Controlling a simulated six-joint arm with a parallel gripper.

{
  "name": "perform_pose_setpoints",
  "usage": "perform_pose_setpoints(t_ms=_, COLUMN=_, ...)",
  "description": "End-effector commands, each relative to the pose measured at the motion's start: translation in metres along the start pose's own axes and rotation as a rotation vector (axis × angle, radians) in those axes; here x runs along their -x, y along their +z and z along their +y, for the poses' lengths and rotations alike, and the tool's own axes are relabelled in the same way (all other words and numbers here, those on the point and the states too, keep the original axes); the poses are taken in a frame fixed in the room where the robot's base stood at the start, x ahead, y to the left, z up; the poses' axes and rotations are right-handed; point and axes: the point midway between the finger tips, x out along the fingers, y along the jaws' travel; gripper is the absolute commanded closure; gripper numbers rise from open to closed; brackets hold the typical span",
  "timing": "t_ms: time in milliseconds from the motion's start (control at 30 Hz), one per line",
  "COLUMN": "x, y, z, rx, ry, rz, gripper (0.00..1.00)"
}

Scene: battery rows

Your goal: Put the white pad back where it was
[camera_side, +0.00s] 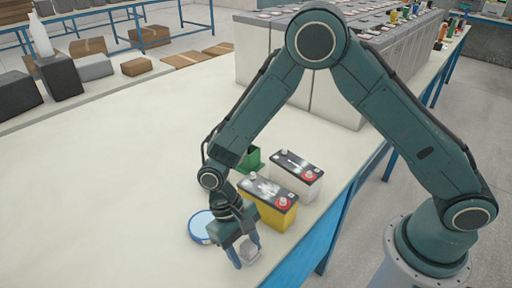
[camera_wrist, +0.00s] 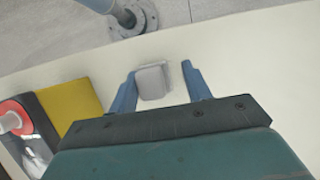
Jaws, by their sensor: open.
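The white pad (camera_side: 248,250) is a small pale grey-white block low in the side view, near the table's front edge. In the wrist view the pad (camera_wrist: 151,82) sits between the two blue fingers of my gripper (camera_wrist: 159,88), close to the left finger with a gap to the right one. My gripper (camera_side: 247,254) points down and is open around the pad. Whether the pad touches the table is hard to tell.
A yellow battery (camera_side: 268,205) stands close behind my gripper, with a white battery (camera_side: 296,176) behind it. A green box (camera_side: 250,160) is partly hidden by my arm. A round blue-rimmed dish (camera_side: 201,227) lies left of my gripper.

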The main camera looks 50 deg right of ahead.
Motion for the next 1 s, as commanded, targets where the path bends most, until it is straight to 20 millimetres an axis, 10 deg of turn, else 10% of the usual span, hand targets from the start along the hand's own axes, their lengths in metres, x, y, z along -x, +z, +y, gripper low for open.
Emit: perform_pose_setpoints(t_ms=1000, x=0.115, y=0.001, z=0.0, rx=0.0, ry=-0.001, rz=0.001, gripper=0.51)
